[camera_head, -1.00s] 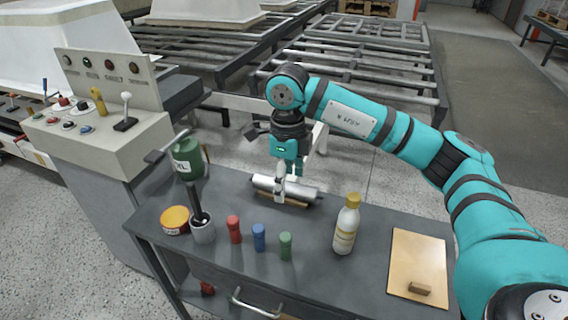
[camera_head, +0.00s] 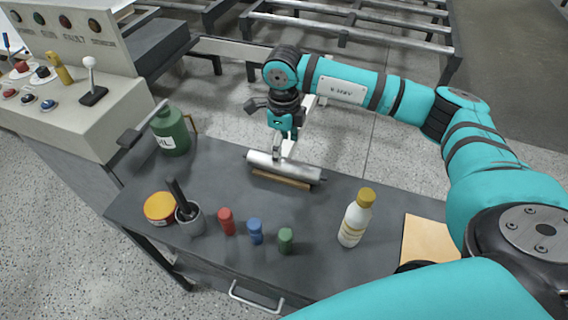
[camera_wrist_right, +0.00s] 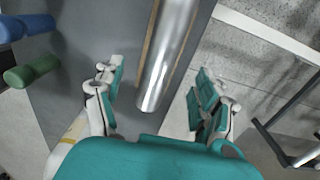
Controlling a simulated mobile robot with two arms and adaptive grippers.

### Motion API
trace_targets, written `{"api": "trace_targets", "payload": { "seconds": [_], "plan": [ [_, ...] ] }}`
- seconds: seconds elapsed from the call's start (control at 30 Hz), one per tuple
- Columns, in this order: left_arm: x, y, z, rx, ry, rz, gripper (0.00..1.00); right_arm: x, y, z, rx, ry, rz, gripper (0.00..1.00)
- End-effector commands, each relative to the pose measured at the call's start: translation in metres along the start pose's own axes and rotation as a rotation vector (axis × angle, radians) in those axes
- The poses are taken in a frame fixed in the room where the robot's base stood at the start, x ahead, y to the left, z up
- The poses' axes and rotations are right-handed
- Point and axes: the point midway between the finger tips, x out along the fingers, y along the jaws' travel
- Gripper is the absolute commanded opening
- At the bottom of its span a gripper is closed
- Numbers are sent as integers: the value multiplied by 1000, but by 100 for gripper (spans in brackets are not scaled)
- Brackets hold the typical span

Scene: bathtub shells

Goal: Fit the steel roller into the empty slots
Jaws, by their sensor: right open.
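The steel roller (camera_head: 285,166) is a shiny cylinder with thin dark shaft ends. It lies on a wooden block (camera_head: 281,180) at the back of the dark workbench. My right gripper (camera_head: 284,148) points down at the roller's middle. In the right wrist view its open fingers (camera_wrist_right: 158,88) stand on either side of the roller (camera_wrist_right: 166,55), with visible gaps. Whether the fingertips are above the roller or level with it is unclear. My left gripper is not in view. Roller frames (camera_head: 350,30) stand behind the bench; I cannot make out the empty slots.
On the bench (camera_head: 230,170) stand a green canister (camera_head: 170,132), an orange-lidded tin (camera_head: 160,208), a grey cup (camera_head: 190,219), red, blue and green cylinders (camera_head: 255,232), and a yellow-capped bottle (camera_head: 355,219). A control console (camera_head: 85,130) is at left. Floor shows between bench and frames.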

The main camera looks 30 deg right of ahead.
Motion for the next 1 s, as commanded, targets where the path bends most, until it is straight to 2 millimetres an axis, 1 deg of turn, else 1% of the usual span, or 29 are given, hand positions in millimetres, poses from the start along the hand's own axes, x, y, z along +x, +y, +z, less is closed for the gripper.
{"api": "trace_targets", "payload": {
  "seconds": [0.03, 0.1, 0.2, 0.3, 0.37, 0.5, 0.6, 0.7, 0.9, 0.93, 1.0],
  "plan": [
    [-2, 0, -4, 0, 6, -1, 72, 8, 1, 0, 0, 3, 2, 72],
    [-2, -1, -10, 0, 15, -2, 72, 17, 0, 0, 1, 1, 2, 72],
    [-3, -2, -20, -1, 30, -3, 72, 24, 0, 0, 1, 1, 0, 72],
    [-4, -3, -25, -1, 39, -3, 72, 29, 0, 0, 1, 0, 0, 72],
    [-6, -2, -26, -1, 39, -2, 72, 36, 0, -1, 0, 2, 2, 72],
    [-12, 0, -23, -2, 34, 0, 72, 57, -2, -1, 1, 2, 2, 72],
    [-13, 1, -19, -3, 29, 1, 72, 71, -2, -1, 0, 1, 1, 72],
    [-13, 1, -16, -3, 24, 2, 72, 77, -2, -1, 0, 1, 0, 72],
    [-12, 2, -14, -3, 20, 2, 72, 78, -2, -1, 0, -1, 0, 72],
    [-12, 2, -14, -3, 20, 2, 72, 78, -2, -1, 0, -1, 0, 71],
    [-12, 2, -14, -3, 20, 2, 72, 78, -2, -1, 0, -1, 0, 62]
  ]
}}
